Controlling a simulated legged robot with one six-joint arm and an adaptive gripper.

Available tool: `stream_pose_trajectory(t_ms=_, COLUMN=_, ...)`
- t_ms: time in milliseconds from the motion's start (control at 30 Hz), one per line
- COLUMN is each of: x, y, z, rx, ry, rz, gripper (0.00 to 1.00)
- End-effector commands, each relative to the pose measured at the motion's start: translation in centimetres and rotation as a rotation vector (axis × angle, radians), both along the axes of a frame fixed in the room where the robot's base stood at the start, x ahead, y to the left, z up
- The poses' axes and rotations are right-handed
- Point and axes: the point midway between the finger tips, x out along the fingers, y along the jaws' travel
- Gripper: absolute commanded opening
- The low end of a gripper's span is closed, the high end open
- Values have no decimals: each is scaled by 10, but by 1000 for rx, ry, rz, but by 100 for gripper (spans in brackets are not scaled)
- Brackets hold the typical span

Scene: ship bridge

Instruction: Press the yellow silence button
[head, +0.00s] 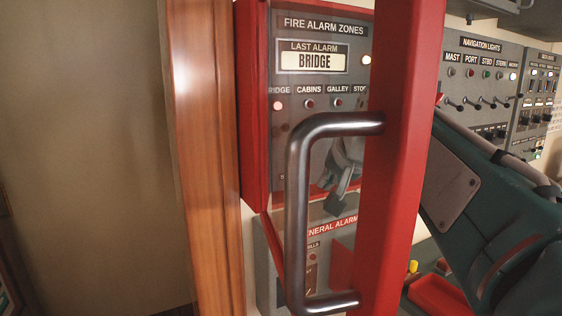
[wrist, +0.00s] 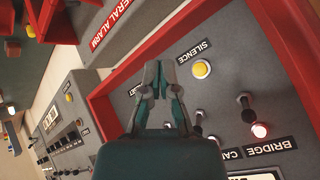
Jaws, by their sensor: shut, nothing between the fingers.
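The yellow silence button (wrist: 201,69) sits on the grey fire alarm panel (wrist: 230,45), beside its SILENCE label (wrist: 194,52) in the wrist view. My gripper (wrist: 155,80) is shut and empty. Its fingertips appear left of the button in the wrist view, apart from it in the picture; the depth gap is hard to tell. In the head view my gripper (head: 343,185) shows in front of the fire alarm panel (head: 276,65), partly seen through the door's pane. I cannot make out the silence button in the head view.
The red-framed cabinet door (head: 405,130) stands open with a metal handle (head: 297,215), close to my arm. The lit BRIDGE lamp (wrist: 260,131) and a black switch (wrist: 246,103) are near the button. A wooden post (head: 205,150) stands left.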

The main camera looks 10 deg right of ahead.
Motion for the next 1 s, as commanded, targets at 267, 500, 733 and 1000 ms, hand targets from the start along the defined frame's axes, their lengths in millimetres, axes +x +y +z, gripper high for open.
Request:
stream_pose_trajectory(t_ms=267, x=1, y=0, z=2, rx=3, ry=-2, rz=-2, gripper=0)
stream_pose_trajectory(t_ms=500, x=11, y=3, z=1, rx=3, ry=-1, rz=0, gripper=0)
stream_pose_trajectory(t_ms=733, x=38, y=12, z=1, rx=3, ry=0, rz=0, gripper=0)
stream_pose_trajectory(t_ms=1000, x=70, y=22, z=1, rx=3, ry=-1, rz=0, gripper=0)
